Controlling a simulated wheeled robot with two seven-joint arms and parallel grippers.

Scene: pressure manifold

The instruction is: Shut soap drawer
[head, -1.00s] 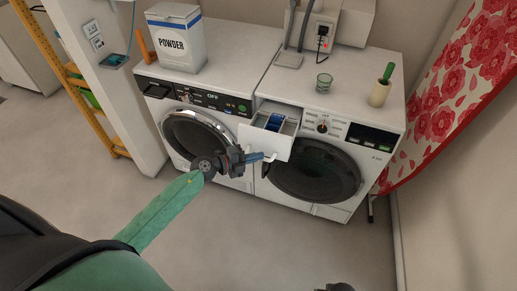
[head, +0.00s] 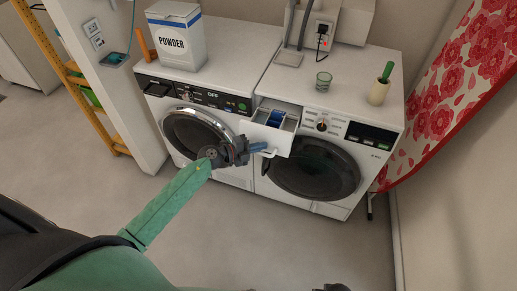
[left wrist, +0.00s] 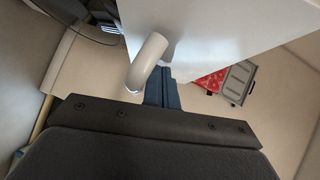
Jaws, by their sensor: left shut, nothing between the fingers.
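The soap drawer (head: 268,138) of the right-hand washer is pulled out, with a blue insert inside. Its white front and curved handle (left wrist: 148,62) show close up in the left wrist view. My left gripper (head: 262,147) is in front of the drawer front, beside the handle. Its blue-grey fingers (left wrist: 162,88) are shut and empty, just right of the handle in the wrist view. Whether they touch the drawer front I cannot tell. A dark part at the bottom edge of the head view may be my right arm; no right fingers show.
The left-hand machine (head: 200,130) stands beside the right washer (head: 315,175). A red floral ironing board (head: 445,110) leans at right. The floor in front is clear.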

